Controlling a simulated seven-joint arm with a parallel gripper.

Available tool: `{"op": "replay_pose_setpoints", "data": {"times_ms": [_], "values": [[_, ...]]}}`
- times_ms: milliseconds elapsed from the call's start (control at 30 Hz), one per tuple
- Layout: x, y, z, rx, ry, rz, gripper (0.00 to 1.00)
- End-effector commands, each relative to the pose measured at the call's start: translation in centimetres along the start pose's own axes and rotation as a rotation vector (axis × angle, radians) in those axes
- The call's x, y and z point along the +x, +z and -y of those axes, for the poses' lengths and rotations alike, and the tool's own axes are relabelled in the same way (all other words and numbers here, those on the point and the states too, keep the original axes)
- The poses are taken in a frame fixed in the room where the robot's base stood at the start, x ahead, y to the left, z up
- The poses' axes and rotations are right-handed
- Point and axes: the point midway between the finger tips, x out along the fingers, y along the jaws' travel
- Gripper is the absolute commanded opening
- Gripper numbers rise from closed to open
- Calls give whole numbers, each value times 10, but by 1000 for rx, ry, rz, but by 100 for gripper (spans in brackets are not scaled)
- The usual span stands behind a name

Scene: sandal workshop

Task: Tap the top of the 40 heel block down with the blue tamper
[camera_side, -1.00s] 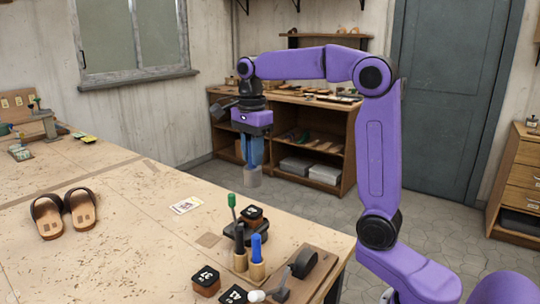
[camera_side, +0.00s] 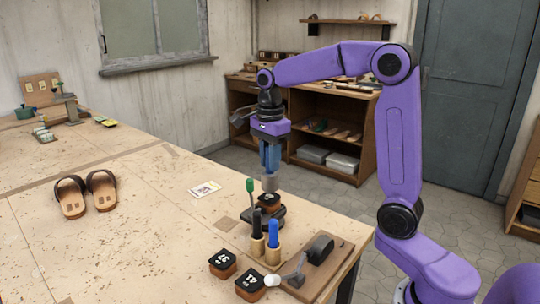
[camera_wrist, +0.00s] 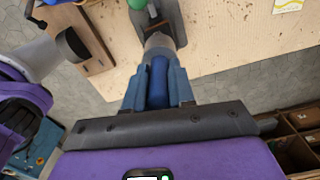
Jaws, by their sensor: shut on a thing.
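My gripper (camera_side: 270,157) is shut on the blue tamper, which points straight down. The tamper's grey head (camera_side: 269,183) is just above or on the dark-topped heel block (camera_side: 268,203); I cannot tell if they touch. The block sits on a dark stand (camera_side: 264,219) near the bench's right edge, and its number is not readable. In the wrist view the blue handle (camera_wrist: 158,80) is between the fingers, and the grey head (camera_wrist: 158,42) covers much of what lies beneath it.
A green-handled tool (camera_side: 250,188) stands close to the left of the block. Black-handled (camera_side: 257,225) and blue-handled (camera_side: 273,233) tools stand in front. Two other numbered blocks (camera_side: 222,263) (camera_side: 250,286) lie nearer.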

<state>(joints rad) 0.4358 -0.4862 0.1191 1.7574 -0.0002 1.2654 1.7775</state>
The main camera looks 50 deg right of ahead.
Motion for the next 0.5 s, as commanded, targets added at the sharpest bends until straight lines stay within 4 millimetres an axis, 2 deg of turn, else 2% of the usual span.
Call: {"op": "replay_pose_setpoints", "data": {"times_ms": [367,500], "values": [[0,0,0,0,-2,0,0],[19,0,0,1,3,-1,0]]}}
